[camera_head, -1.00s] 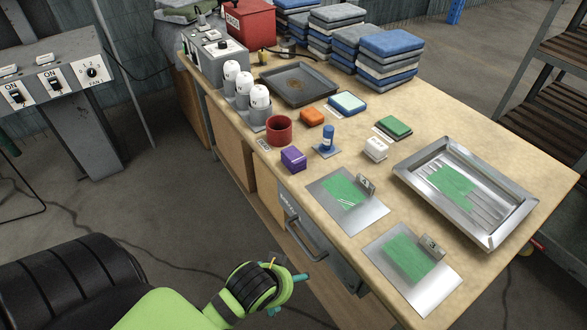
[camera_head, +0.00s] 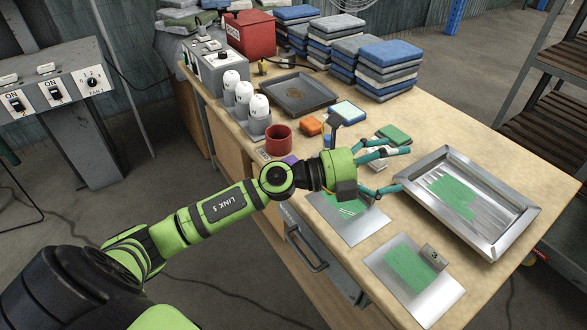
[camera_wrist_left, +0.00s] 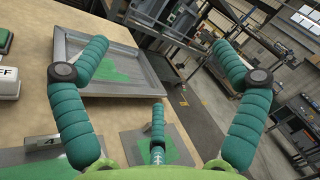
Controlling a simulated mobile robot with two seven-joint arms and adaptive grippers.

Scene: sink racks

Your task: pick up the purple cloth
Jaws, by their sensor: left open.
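The purple cloth (camera_head: 289,160) is a small block-like purple piece on the workbench, just right of the red cup. Only a sliver of it shows in the head view, as my left forearm covers most of it. My left gripper (camera_head: 402,169) is open and empty, past the cloth to its right, above the bench between the green sponge and the steel tray. In the left wrist view its teal fingers (camera_wrist_left: 158,47) are spread wide with no cloth between them. My right gripper is not in view.
The red cup (camera_head: 278,140) and an orange block (camera_head: 311,126) stand close to the cloth. A steel tray (camera_head: 408,180) lies right of my gripper. Flat metal plates with green patches, one here (camera_head: 440,292), lie near the front edge. White-topped containers (camera_head: 244,98) stand at the left edge.

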